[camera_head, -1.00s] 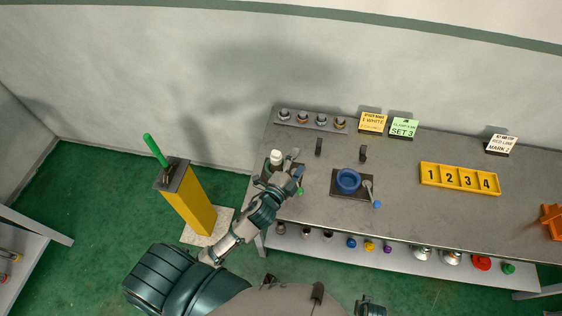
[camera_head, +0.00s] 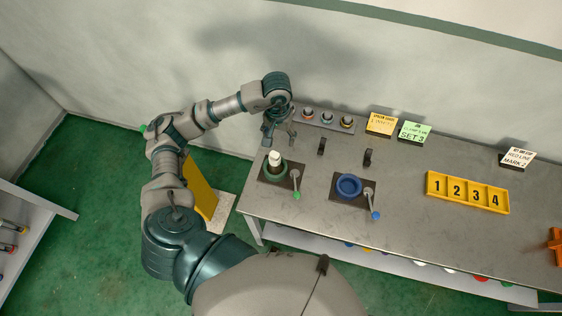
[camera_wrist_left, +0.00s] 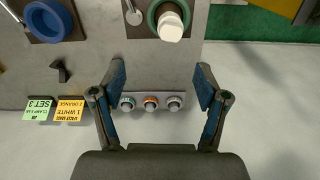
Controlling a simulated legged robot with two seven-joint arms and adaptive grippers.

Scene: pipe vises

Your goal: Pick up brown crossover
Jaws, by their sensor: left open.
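A grey rack strip (camera_head: 330,119) at the back of the bench holds small round grey fittings with coloured rings. In the left wrist view (camera_wrist_left: 151,103) the middle visible fitting has an orange-brown ring; I cannot tell surely which one is the brown crossover. My left gripper (camera_head: 281,136) is over the bench's back left, near the rack's left end. In the left wrist view its two fingers (camera_wrist_left: 160,76) are spread, with nothing between them but bench and rack. The rack's left end is partly hidden by my arm. My right gripper is not in view.
A green-ringed vise (camera_head: 274,175) holding a white-topped piece stands just in front of my left gripper. A blue-ringed vise (camera_head: 348,186) is to its right. Yellow (camera_head: 382,123) and green cards (camera_head: 414,132) stand beside the rack. A numbered yellow tray (camera_head: 467,192) lies right.

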